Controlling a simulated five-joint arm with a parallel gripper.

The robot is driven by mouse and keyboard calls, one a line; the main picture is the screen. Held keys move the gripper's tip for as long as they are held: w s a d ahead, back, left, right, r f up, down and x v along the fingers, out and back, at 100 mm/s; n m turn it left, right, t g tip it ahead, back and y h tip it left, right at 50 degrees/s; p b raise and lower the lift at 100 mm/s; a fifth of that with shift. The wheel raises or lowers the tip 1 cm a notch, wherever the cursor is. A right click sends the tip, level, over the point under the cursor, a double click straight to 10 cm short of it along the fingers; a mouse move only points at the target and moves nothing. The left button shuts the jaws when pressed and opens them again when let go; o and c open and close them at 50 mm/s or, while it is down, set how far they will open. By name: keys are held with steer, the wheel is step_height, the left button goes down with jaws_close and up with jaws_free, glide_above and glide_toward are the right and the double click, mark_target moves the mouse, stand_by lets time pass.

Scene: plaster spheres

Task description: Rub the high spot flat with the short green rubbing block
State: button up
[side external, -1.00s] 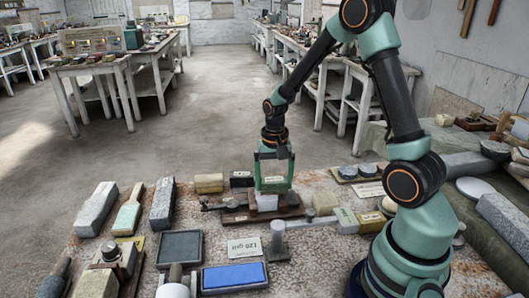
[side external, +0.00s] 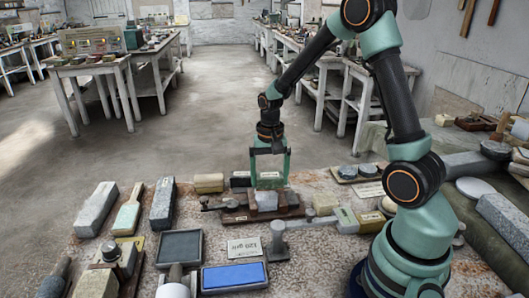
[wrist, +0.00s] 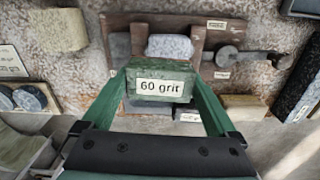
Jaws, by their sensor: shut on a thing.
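My gripper (side external: 270,180) is shut on a short green block (wrist: 160,72), which carries a "60 grit" label and sits between the two green fingers in the wrist view. A pale speckled plaster piece (wrist: 170,46) shows just beyond the block; it also appears right below my gripper in the side view (side external: 267,201). The piece sits in a dark wooden holder (side external: 236,215). The block is just over the piece; I cannot tell whether they touch. The high spot cannot be made out, and the block's underside is hidden.
A clamp-like metal part (wrist: 250,56) lies at the holder's right in the wrist view. A grey post (side external: 278,240) stands in front of the holder. A blue stone (side external: 233,275) and a dark tray (side external: 180,248) lie at front left. Several blocks crowd the bench.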

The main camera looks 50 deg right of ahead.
steer(key=shift+r, duration=0.15)
steer(key=shift+r, duration=1.15)
steer(key=shift+r, duration=2)
